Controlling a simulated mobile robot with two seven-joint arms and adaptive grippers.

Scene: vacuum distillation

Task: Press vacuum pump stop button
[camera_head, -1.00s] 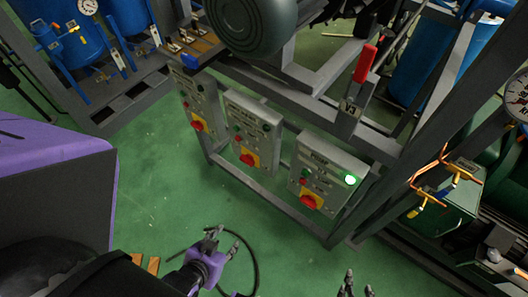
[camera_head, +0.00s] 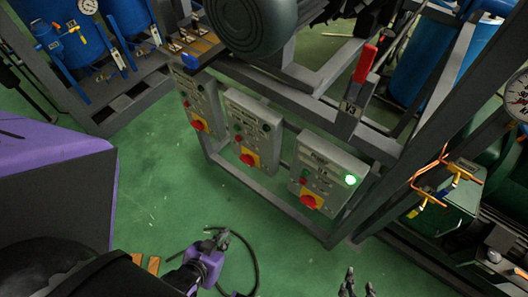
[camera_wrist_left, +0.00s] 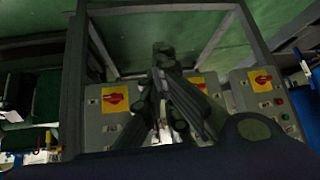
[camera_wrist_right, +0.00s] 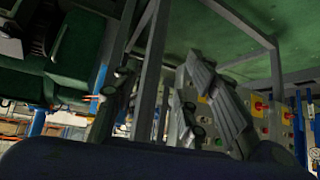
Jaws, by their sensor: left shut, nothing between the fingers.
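Three grey control boxes hang on a metal frame in the head view: a right one (camera_head: 333,163), a middle one (camera_head: 262,116) and a left one (camera_head: 187,88). The right box has a lit green lamp (camera_head: 350,180), a small red button (camera_head: 304,181) and a red rotary switch (camera_head: 309,202) on yellow. The labels are too small to read. My left gripper (camera_head: 224,238) is shut and empty, low in front of the boxes and apart from them. It also shows in the left wrist view (camera_wrist_left: 162,50). My right gripper (camera_head: 358,280) has its fingers apart, at the bottom edge.
A large motor (camera_head: 250,25) sits above the boxes. Blue tanks (camera_head: 75,45) stand at the left. A dark hose (camera_head: 256,262) lies on the green floor. The floor before the boxes is open.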

